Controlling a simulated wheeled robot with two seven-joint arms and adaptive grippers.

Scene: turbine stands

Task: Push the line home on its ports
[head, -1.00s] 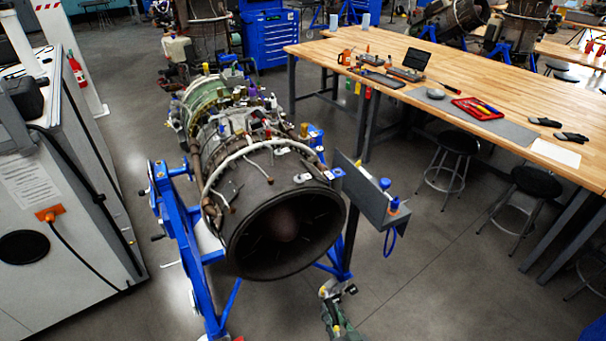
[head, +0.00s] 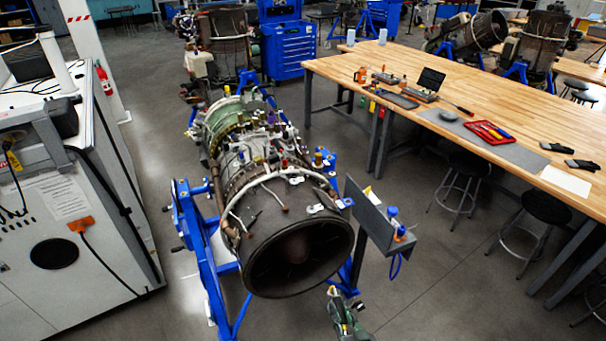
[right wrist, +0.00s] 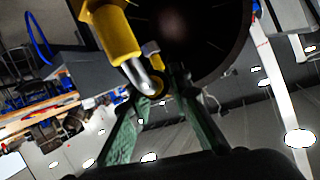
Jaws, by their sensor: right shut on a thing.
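The turbine engine (head: 298,245) sits in its blue stand with its dark open end toward me. A pale curved line (head: 258,182) runs over the top of its casing; whether its ends are seated on ports is too small to tell. My right gripper (head: 334,293) is low in front of the engine's lower right rim. In the right wrist view, its green fingers (right wrist: 157,95) are closed about the silver end of a yellow cylindrical piece (right wrist: 119,35). The dark engine opening is behind them. My left gripper is not in view.
A grey bracket shelf (head: 375,222) with blue-capped items stands right of the engine. A wooden workbench (head: 520,125) with tools and stools is farther right. A grey cabinet (head: 95,255) stands at left.

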